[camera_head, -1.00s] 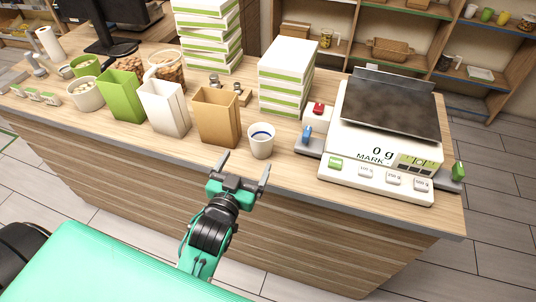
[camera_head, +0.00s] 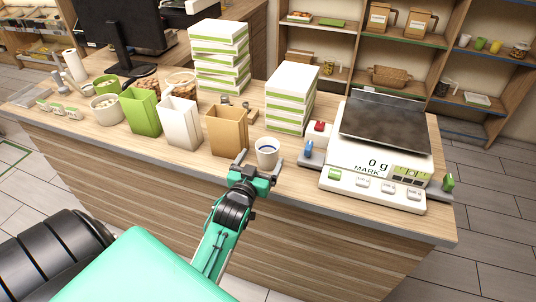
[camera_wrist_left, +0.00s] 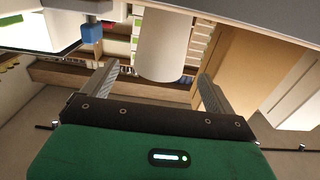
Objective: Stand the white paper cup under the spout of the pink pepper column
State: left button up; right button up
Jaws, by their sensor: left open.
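The white paper cup (camera_head: 267,147) stands upright near the front edge of the counter, with a thin blue ring showing inside. My left gripper (camera_head: 259,166) is open in front of it, with its two fingers pointing at the cup. In the left wrist view the cup (camera_wrist_left: 163,45) shows ahead, in the gap between the two fingers of the left gripper (camera_wrist_left: 158,80). The fingers are not closed on it. I cannot make out a pink pepper column or its spout in these views. My right gripper does not show.
A brown paper bag (camera_head: 227,133) stands just left of the cup, with white (camera_head: 181,126) and green (camera_head: 141,113) bags beyond. A scale (camera_head: 375,185) reading 0 g stands to the right. Stacked boxes (camera_head: 291,98) stand behind. The counter front edge (camera_head: 310,189) is near.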

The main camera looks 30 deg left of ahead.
aim_at(272, 139)
pick_arm(q)
jog(key=shift+r+p+x, duration=0.2)
jog(key=shift+p+x, duration=0.25)
jog(key=shift+x, duration=0.45)
jog(key=p+x, duration=0.1)
jog(key=x, duration=0.2)
jog(key=shift+w, duration=0.2)
jog(key=shift+w+f+p, duration=0.15)
jog(key=shift+w+p, duration=0.15)
jog(key=shift+w, duration=0.1)
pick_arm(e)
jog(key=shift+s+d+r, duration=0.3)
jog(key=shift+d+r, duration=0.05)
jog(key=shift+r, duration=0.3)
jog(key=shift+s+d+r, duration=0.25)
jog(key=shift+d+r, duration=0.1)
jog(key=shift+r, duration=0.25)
pick_arm(q)
jog(key=shift+s, duration=0.1)
jog(key=c, duration=1.1)
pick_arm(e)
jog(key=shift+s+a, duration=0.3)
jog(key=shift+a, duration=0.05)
